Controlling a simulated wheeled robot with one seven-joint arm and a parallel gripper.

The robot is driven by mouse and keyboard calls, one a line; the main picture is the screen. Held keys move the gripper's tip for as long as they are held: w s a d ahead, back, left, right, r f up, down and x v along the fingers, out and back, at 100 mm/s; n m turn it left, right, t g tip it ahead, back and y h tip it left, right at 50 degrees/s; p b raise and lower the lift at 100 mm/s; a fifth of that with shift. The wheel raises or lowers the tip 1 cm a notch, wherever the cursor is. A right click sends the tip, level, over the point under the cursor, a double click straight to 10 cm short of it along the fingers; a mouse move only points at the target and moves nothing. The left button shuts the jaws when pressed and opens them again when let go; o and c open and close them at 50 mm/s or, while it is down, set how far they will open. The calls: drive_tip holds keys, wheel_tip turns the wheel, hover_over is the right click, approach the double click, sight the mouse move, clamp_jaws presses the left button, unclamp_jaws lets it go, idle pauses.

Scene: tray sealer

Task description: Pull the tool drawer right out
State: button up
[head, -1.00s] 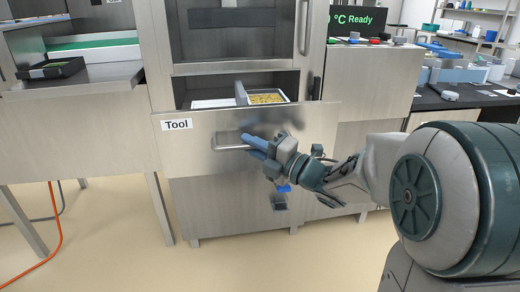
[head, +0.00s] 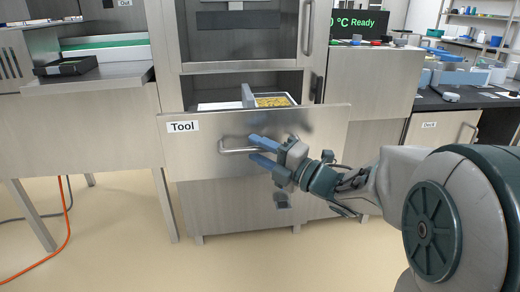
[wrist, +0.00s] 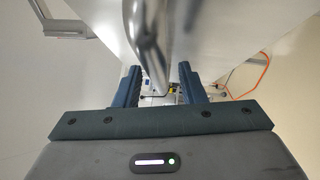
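The tool drawer (head: 225,165) has a wide steel front with a "Tool" label at its upper left. Its front stands out ahead of the cabinet in the head view. Its bar handle (head: 236,151) is at the middle of the front, and the bar also shows close up in the wrist view (wrist: 143,40). My gripper (head: 252,148) is at the right end of the handle. Its two blue fingers are spread apart, one above the other in the head view. In the wrist view the bar shows ahead of the gap between the fingers; contact is unclear.
Above the drawer front, a tray of yellow pieces (head: 272,101) and a grey upright plate (head: 247,96) show in the recess. A steel side table (head: 95,76) with a black tray (head: 66,67) stands left. An orange hose (head: 66,215) lies on the floor. Floor ahead is clear.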

drive_tip(key=p+v, duration=0.2)
drive_tip(key=v, duration=1.1)
drive_tip(key=shift+s+d+p, duration=0.15)
drive_tip(key=shift+d+p, duration=0.2)
